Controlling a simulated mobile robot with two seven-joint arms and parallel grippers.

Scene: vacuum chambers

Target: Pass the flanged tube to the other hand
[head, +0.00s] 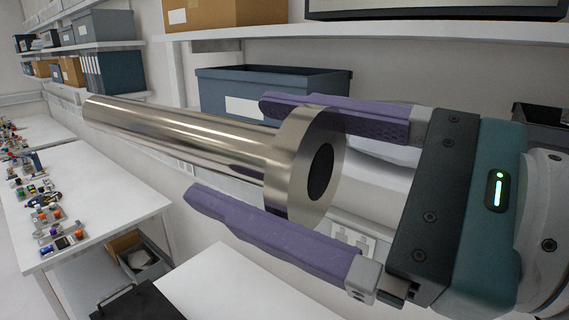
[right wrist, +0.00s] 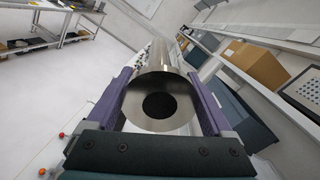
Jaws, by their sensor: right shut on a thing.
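The flanged tube (head: 190,133) is a shiny metal cylinder with a wide round flange (head: 300,165) at its right end and a dark bore. My right gripper (head: 228,150) comes in from the right in the head view, its purple fingers on either side of the flange end. It holds the tube in the air, with the plain end pointing left and away. In the right wrist view the flange face (right wrist: 160,100) sits between both purple fingers, and the tube runs away behind it. My left gripper is not in view.
A white bench (head: 100,190) with several small colourful parts stands at the left. A white surface (head: 230,290) lies below the gripper. Wall shelves (head: 400,32) hold boxes and binders, with a dark blue bin (head: 270,88) behind the tube. A grey crate (head: 145,262) sits under the bench.

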